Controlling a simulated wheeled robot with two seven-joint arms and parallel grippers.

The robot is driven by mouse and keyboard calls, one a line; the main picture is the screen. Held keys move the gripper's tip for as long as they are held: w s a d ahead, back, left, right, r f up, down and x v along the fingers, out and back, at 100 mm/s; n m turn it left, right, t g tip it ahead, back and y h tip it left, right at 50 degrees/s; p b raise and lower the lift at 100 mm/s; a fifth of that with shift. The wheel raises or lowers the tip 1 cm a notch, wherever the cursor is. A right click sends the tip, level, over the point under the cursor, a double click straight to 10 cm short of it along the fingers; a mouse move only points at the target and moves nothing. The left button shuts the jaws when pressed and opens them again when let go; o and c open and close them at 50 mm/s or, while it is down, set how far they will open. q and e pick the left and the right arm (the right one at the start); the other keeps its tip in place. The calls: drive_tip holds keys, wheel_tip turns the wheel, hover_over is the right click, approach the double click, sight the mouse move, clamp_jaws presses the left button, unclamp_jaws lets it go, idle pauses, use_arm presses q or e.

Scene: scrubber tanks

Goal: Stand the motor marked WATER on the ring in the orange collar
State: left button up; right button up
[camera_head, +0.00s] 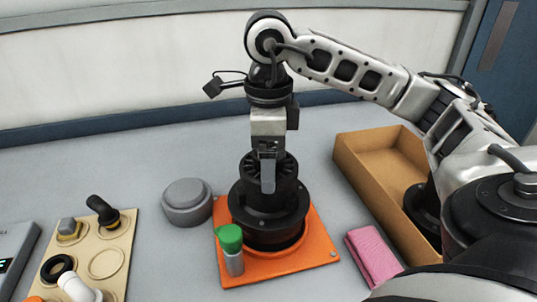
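A black round motor (262,205) with a ribbed top stands upright over the orange collar (322,250). No WATER marking is readable on it. Whether it rests fully on the ring cannot be told, because the ring is hidden beneath it. My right gripper (267,178) points down from above, with a grey finger in front of the motor's top. The other finger is hidden, so whether it grips the motor cannot be told. My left gripper is not in view.
A green-capped grey piece (231,255) stands on the collar's front left corner. A grey round lid (187,202) lies left. A beige holder (118,245) with several parts is further left.

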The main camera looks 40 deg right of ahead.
drive_tip(key=shift+f+b, duration=0.65)
drive_tip(key=shift+b, duration=0.15)
idle(1.4)
drive_tip(key=o, duration=1.8)
drive_tip(key=shift+o, duration=0.2)
drive_tip(key=shift+f, duration=0.1)
drive_tip(key=shift+r+p, duration=1.5)
drive_tip(key=shift+r, duration=0.4)
drive_tip(key=shift+r+p, duration=1.25)
drive_tip(key=shift+r, duration=0.45)
